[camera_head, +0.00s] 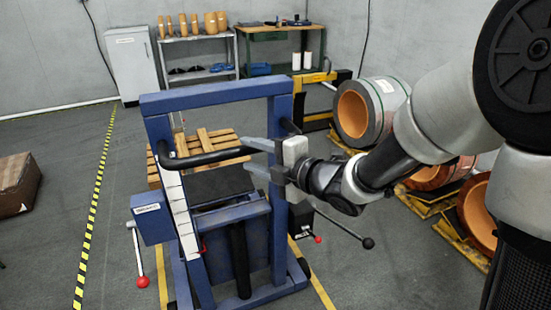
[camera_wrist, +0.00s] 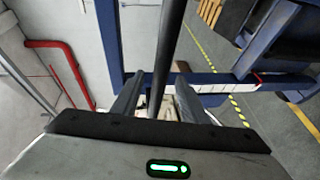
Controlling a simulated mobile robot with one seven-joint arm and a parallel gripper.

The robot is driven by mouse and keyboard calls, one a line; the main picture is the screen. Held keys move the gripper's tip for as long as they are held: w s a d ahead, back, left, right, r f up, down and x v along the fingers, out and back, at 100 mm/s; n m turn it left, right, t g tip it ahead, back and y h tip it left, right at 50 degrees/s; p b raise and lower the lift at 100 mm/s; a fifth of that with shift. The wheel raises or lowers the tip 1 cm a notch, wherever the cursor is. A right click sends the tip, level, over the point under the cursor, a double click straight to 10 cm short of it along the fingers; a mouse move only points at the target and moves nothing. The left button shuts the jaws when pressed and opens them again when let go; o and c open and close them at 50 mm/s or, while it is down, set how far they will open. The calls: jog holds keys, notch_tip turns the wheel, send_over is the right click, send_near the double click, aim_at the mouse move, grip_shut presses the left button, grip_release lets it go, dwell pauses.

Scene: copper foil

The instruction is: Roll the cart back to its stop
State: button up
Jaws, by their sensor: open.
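The cart (camera_head: 165,100) is a blue steel frame on wheels, standing upright on the grey floor in the middle of the head view. A black push bar (camera_head: 205,158) runs across it; the bar also shows in the wrist view (camera_wrist: 170,45). My gripper (camera_head: 252,156) is at the right part of the bar, with its fingers pointing left. In the wrist view the open fingers (camera_wrist: 158,80) lie on either side of the bar. I cannot tell whether they touch it. I cannot make out which thing is the stop.
Copper foil coils (camera_head: 372,108) stand on yellow supports to the right. A wooden pallet (camera_head: 205,141) lies behind the cart. A brown box (camera_head: 17,185) is at the left. Yellow-black tape (camera_head: 95,205) marks the floor left of the cart, where there is free room.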

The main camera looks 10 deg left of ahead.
jog(key=v, duration=0.8)
jog(key=shift+p, duration=0.45)
jog(key=shift+w, duration=0.1)
jog(key=w+d+r+m+t+h, duration=0.2)
jog(key=d+r+m+t+h, duration=0.1)
jog(key=d+m+h, duration=1.15)
jog(key=s+d+m+g, duration=0.2)
jog(key=s+d+m, duration=0.35)
jog(key=d, duration=0.25)
jog(key=s+f+m+g+y, duration=0.1)
jog(key=s+m+g, duration=0.45)
jog(key=s, duration=0.85)
notch_tip(320, 180, up, 21)
jog(key=s+m+p, duration=0.1)
jog(key=m+p, duration=0.1)
jog(key=p, duration=2)
jog(key=shift+s+a+t, duration=0.2)
jog(key=shift+a+t, duration=0.15)
jog(key=shift+a, duration=0.1)
